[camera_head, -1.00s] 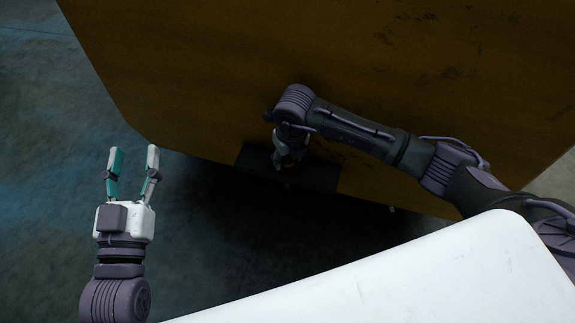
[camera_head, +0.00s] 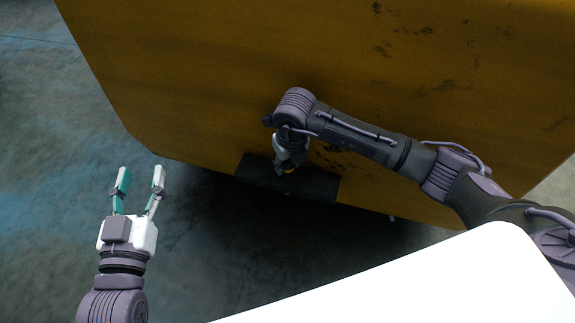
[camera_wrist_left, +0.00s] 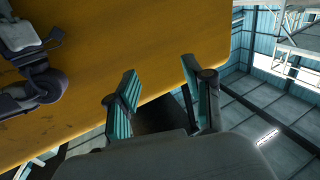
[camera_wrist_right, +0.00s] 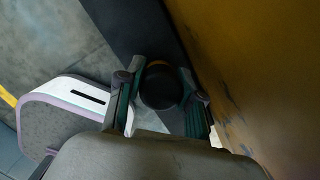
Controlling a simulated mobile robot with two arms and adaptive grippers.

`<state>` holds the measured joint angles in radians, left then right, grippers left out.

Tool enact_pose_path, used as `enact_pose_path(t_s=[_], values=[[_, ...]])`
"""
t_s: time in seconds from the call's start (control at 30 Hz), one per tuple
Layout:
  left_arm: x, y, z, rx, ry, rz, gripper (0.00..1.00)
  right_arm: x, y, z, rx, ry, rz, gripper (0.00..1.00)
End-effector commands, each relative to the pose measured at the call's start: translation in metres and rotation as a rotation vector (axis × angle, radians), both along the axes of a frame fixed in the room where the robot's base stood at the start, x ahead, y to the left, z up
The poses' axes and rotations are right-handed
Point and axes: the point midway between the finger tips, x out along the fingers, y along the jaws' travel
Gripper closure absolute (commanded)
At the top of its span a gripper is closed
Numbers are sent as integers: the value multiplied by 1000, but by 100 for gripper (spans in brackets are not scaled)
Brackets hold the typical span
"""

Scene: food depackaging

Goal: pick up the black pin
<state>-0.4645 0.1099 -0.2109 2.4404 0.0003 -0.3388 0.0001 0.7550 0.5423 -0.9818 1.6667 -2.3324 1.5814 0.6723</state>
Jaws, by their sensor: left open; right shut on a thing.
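The black pin (camera_wrist_right: 160,92) shows in the right wrist view as a dark round end with an orange-brown band, between the fingers of my right gripper, which is shut on it. In the head view my right gripper (camera_head: 287,168) is over a dark strip at the yellow surface's near edge, with a small orange-yellow spot at its tip; the pin's dark body cannot be made out there. My left gripper (camera_head: 141,172) is open and empty over the floor, left of the yellow surface. Its open fingers also show in the left wrist view (camera_wrist_left: 160,80).
A large worn yellow-brown surface (camera_head: 200,80) fills the upper middle of the head view. The dark strip (camera_head: 317,186) lies along its near edge. Grey floor (camera_head: 60,130) is clear around my left gripper.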

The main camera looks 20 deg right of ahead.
Motion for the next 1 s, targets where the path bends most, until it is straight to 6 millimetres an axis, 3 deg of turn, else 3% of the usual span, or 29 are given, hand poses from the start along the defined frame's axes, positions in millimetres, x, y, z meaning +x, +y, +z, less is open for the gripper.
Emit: enact_pose_path(t_s=[0.27, 0.57, 0.8, 1.0], values=[[-10, 11, -47, 75, 292, 20, 48, 1, 0, 50, 0, -5, 0, 100], [-42, 27, -98, 151, 617, 40, 48, 1, 0, 105, 1, -6, -1, 100], [-91, 45, -133, 220, 930, 62, 48, 2, 0, 166, 0, -7, 0, 100], [-139, 61, -151, 270, 1177, 79, 48, 1, 0, 213, 0, -6, 0, 100]])
